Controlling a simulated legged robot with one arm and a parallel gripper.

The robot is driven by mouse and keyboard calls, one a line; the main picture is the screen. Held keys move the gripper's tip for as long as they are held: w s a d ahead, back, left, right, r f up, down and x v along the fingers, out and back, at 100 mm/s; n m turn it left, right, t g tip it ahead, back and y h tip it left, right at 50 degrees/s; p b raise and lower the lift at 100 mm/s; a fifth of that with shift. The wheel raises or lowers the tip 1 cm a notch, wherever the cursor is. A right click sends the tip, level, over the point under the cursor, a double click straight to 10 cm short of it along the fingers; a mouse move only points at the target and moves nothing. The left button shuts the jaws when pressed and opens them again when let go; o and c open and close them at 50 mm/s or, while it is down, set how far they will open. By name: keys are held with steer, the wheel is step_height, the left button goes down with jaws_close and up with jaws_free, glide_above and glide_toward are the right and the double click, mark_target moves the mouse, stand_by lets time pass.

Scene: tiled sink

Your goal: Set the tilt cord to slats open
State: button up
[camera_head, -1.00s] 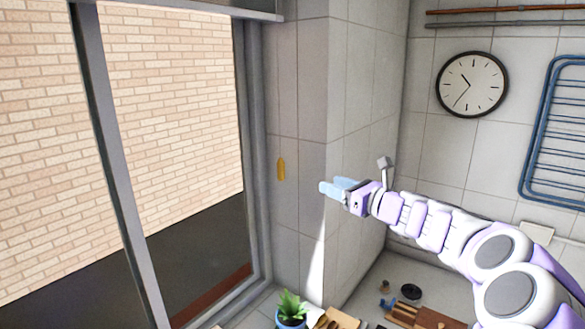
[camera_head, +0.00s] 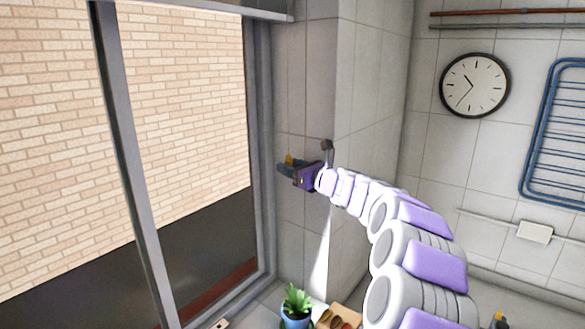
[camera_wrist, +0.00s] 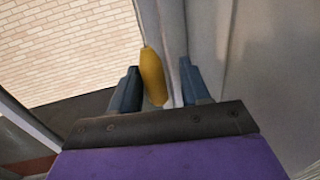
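The tilt cord's yellow pull (camera_head: 289,159) hangs by the wall beside the window frame, mostly hidden behind my gripper in the head view. In the wrist view the yellow pull (camera_wrist: 153,76) is upright between my two blue-grey fingers, nearer the left one. My gripper (camera_head: 284,167) is at the pull's height; it also shows in the wrist view (camera_wrist: 160,88). The fingers are apart, with a clear gap on the right of the pull. A grey blind headrail (camera_head: 200,8) runs along the top of the window.
The window frame (camera_head: 258,150) stands just left of my gripper, and the tiled wall corner (camera_head: 335,100) is close on its right. A potted plant (camera_head: 296,303) stands below. A clock (camera_head: 475,85) and a blue rack (camera_head: 560,130) are on the right wall.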

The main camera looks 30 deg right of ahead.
steer(key=shift+w+a, duration=0.5)
steer(key=shift+a, duration=0.4)
steer(key=shift+s+d, duration=0.2)
steer(key=shift+d, duration=0.05)
steer(key=shift+c, duration=0.3)
steer(key=shift+s+d, duration=0.1)
steer(key=shift+d, duration=0.5)
steer(key=c, duration=0.3)
steer(key=shift+c, duration=0.7)
steer(key=shift+a, duration=0.4)
jaws_close()
steer(key=shift+d, duration=0.2)
